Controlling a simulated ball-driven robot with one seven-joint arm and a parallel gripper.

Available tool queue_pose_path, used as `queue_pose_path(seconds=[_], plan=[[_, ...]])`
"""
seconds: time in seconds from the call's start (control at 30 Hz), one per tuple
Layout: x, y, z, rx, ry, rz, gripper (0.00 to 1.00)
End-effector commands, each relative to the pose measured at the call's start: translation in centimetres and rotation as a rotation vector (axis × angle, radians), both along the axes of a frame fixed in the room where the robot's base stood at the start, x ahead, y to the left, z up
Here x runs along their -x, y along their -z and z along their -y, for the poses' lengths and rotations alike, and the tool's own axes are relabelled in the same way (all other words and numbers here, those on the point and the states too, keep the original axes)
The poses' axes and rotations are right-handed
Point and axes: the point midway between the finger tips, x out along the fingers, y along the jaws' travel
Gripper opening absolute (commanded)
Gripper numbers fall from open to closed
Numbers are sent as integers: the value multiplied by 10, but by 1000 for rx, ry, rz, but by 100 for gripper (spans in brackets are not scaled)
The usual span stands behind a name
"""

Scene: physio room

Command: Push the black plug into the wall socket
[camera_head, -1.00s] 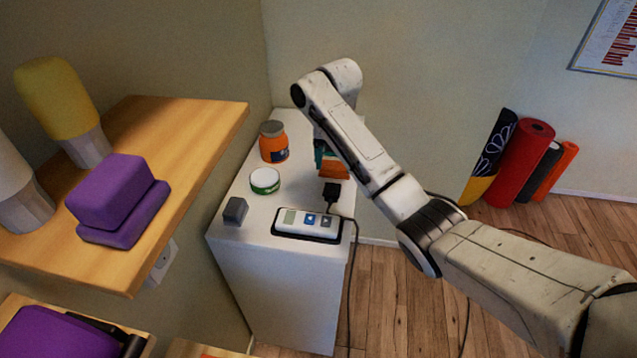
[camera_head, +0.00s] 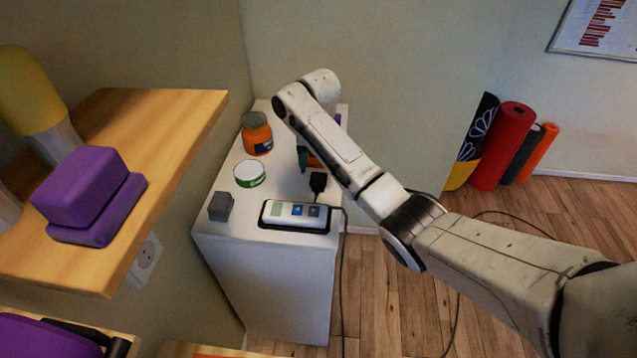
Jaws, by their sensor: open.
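The black plug (camera_head: 318,182) lies on the white cabinet top, just behind a small device with buttons, with its dark cable beside it. The wall socket (camera_head: 146,260) is white and sits on the left wall below the wooden shelf, partly covered by the shelf's edge. My gripper (camera_head: 304,158) is mostly hidden behind my forearm. Only a teal finger part shows, a little behind and left of the plug and apart from it in the picture. The gripper is open, and I see nothing held in it.
The cabinet (camera_head: 265,270) also carries an orange jar (camera_head: 257,136), a green-and-white tin (camera_head: 250,174), a grey block (camera_head: 220,206) and the device (camera_head: 296,214). The shelf (camera_head: 160,140) with purple blocks (camera_head: 85,190) overhangs the socket area. Rolled mats (camera_head: 500,147) stand far right.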

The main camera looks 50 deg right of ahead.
Motion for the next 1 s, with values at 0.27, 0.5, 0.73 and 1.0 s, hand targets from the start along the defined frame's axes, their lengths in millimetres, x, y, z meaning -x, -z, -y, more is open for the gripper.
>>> queue_pose_path(seconds=[0.27, 0.5, 0.73, 1.0], plan=[[1, 4, 0, 0, 0, -1, 68], [2, 37, 1, 0, 1, -3, 68], [2, 52, 1, 1, 0, 0, 68], [2, 52, 1, 1, 0, 1, 68]])
